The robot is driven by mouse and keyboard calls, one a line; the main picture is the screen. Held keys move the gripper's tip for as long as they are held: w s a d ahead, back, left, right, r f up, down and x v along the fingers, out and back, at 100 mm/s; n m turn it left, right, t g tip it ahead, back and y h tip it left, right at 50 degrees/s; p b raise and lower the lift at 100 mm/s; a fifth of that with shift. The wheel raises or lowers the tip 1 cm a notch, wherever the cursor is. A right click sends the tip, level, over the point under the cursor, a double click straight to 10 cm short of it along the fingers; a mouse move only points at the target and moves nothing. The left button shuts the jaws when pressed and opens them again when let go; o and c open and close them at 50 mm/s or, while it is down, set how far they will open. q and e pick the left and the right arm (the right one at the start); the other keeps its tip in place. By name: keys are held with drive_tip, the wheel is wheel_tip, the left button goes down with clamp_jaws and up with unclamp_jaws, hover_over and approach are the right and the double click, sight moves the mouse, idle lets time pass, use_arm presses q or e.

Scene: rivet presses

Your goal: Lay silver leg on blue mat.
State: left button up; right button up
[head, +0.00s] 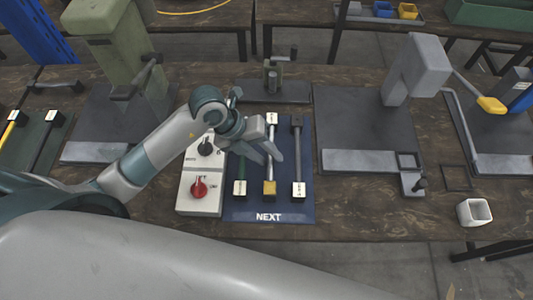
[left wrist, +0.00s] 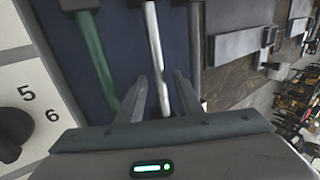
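The blue mat (head: 235,212), marked NEXT, lies on the bench right of a white control box. The silver leg (head: 272,130) lies over the middle of the mat, between a green leg (head: 241,170) and a dark grey leg (head: 297,155). My left gripper (head: 267,154) is over the mat at the leg. In the left wrist view the open fingers (left wrist: 159,80) stand either side of the silver leg (left wrist: 155,50), with gaps showing. My right gripper is not in view.
The white control box (head: 184,207) with a red knob stands left of the mat. A green press (head: 110,50) stands at the left, a grey press (head: 415,65) at the right. A small clamp stands behind the mat. A white cup (head: 474,212) sits near the front right edge.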

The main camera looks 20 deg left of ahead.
use_arm(q)
drive_tip(key=p+v, duration=0.8)
drive_tip(key=v, duration=0.4)
drive_tip(key=shift+s, duration=0.1)
idle(0.9)
